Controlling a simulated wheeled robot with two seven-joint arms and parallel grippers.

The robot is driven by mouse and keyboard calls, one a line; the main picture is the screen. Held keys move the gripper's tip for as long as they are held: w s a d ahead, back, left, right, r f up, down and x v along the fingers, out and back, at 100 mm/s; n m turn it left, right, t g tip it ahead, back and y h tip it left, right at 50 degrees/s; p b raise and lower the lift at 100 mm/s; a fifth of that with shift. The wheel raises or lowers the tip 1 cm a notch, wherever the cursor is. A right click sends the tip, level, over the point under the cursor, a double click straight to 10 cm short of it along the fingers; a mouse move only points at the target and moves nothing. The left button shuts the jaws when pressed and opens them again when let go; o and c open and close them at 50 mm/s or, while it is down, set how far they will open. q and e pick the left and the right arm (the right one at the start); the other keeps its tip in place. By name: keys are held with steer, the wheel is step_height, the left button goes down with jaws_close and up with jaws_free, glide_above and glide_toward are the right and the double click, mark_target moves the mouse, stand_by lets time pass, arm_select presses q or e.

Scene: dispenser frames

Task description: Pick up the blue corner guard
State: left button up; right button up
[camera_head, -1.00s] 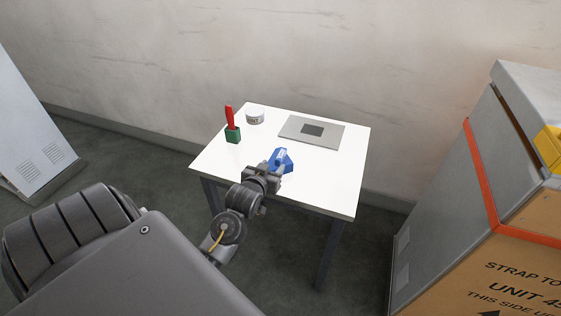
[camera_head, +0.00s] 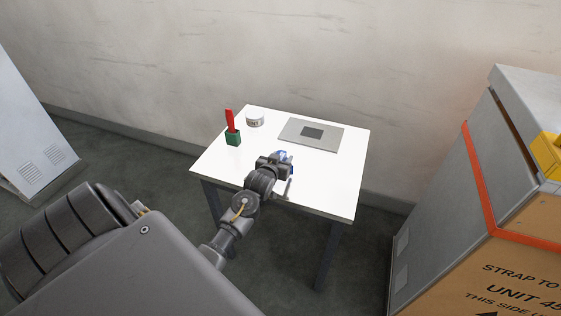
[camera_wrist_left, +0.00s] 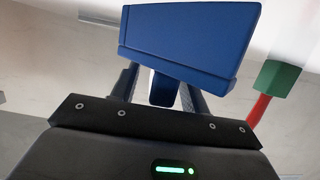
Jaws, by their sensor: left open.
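The blue corner guard (camera_head: 284,156) is on the white table (camera_head: 330,185), mostly hidden behind my left gripper in the head view. In the left wrist view the corner guard (camera_wrist_left: 190,38) is large and close, with a wide blue face and a narrower blue part below it. My left gripper (camera_head: 279,164) is open at the guard. In the left wrist view its two fingers stand on either side of the narrower part. Whether they touch it cannot be told. My right gripper is not in view.
A green block holder (camera_head: 233,138) with a red upright tool (camera_head: 230,119) stands at the table's left. A white round tub (camera_head: 255,120) and a grey plate with a dark square (camera_head: 325,145) are behind. A large crate (camera_head: 520,230) stands right of the table.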

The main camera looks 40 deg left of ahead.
arm_select(q)
jaws_close()
stand_by(0.4)
